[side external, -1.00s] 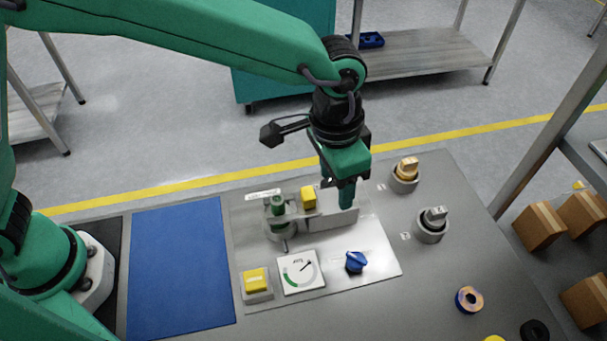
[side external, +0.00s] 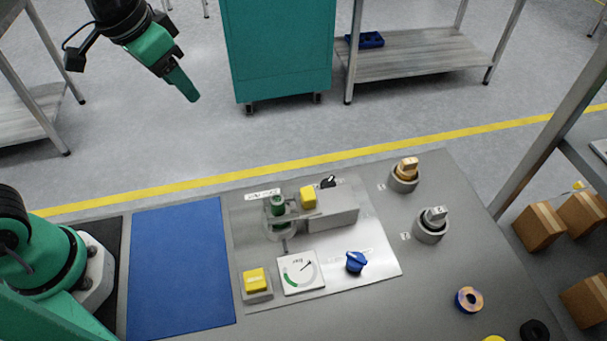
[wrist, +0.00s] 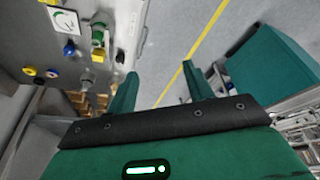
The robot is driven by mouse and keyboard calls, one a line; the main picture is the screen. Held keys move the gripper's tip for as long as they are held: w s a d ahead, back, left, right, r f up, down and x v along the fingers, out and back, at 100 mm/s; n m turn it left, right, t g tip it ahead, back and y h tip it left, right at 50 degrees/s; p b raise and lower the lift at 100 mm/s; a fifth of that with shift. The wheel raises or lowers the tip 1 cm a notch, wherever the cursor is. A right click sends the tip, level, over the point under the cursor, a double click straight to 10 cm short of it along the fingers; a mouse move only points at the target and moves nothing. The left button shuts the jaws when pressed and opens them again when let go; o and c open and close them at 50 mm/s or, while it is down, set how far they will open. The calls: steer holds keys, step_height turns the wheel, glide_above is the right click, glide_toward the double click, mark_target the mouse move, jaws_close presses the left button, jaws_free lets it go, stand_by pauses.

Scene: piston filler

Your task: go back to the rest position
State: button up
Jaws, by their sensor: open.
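My gripper (side external: 184,86) hangs high at the upper left of the side external view, over the floor beyond the panel. It is clear of everything and holds nothing. In the wrist view its two green fingers (wrist: 160,84) stand wide apart with bare floor between them. The piston filler station lies below, with a green cylinder part (side external: 277,207), a grey block (side external: 334,213), a yellow block (side external: 308,196) and a gauge (side external: 302,273). In the wrist view the gauge (wrist: 64,21) shows at the upper left.
A blue mat (side external: 180,262) lies empty at the left. A teal cabinet (side external: 278,50) stands on the floor behind.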

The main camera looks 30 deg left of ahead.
steer(key=s+a+f+n+t+y, duration=0.1)
steer(key=s+a+n+t, duration=0.1)
steer(key=s+a, duration=0.6)
steer(key=shift+s+a+f+n, duration=0.15)
steer(key=shift+s+a+n, duration=0.2)
steer(key=shift+a, duration=0.4)
